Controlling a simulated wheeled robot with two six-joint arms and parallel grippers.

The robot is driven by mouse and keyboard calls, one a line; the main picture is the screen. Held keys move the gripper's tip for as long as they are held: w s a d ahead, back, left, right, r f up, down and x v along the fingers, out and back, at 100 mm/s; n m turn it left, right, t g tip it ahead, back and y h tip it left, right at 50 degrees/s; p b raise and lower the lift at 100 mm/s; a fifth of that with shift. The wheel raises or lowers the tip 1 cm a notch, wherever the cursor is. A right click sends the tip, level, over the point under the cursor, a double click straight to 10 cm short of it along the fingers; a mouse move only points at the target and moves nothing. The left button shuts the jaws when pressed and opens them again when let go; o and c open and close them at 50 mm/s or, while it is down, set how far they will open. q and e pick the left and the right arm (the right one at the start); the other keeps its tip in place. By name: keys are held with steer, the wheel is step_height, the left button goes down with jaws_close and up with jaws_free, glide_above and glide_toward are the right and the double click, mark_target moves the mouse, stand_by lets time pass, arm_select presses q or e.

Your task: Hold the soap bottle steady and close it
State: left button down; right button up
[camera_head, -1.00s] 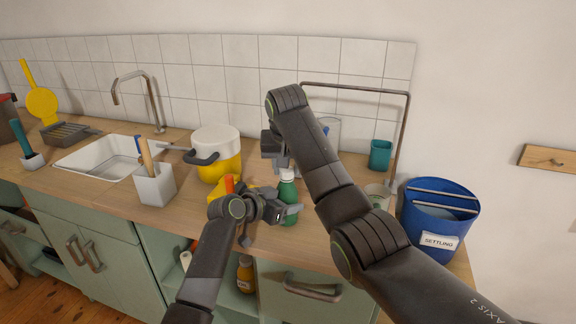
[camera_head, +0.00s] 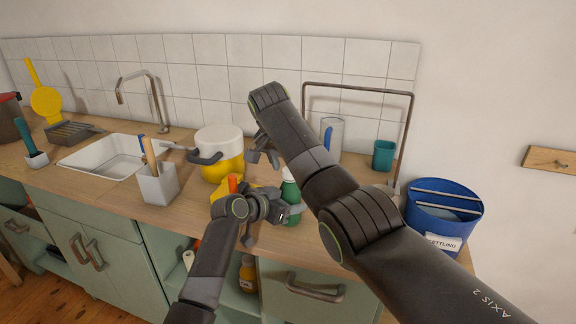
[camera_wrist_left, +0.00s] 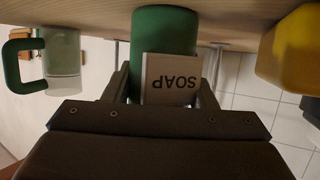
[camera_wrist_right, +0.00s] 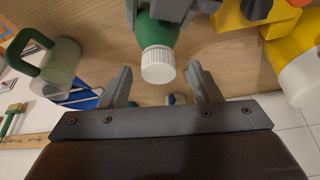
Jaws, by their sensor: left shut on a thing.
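The green soap bottle (camera_head: 290,190) stands upright near the counter's front edge, and its label reads SOAP in the left wrist view (camera_wrist_left: 171,80). My left gripper (camera_head: 284,212) is shut on the bottle's body, with a finger on each side of it (camera_wrist_left: 163,88). A white ribbed cap (camera_wrist_right: 158,65) sits on the bottle's top; I cannot tell how tightly. My right gripper (camera_wrist_right: 158,80) is open and empty, with the cap ahead of the gap between its fingertips. In the head view the right gripper (camera_head: 263,152) is behind and above the bottle, partly hidden by its arm.
A yellow pot with a white lid (camera_head: 220,165) and a grey utensil holder (camera_head: 158,185) stand to the left. A clear mug with a green handle (camera_wrist_right: 62,65) is near the bottle. A teal cup (camera_head: 383,155) stands behind, and a blue bin (camera_head: 440,215) is at the right.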

steer(key=shift+r, duration=2.25)
steer(key=o, duration=0.5)
steer(key=shift+d, duration=0.1)
steer(key=shift+o, duration=0.2)
steer(key=v, duration=1.2)
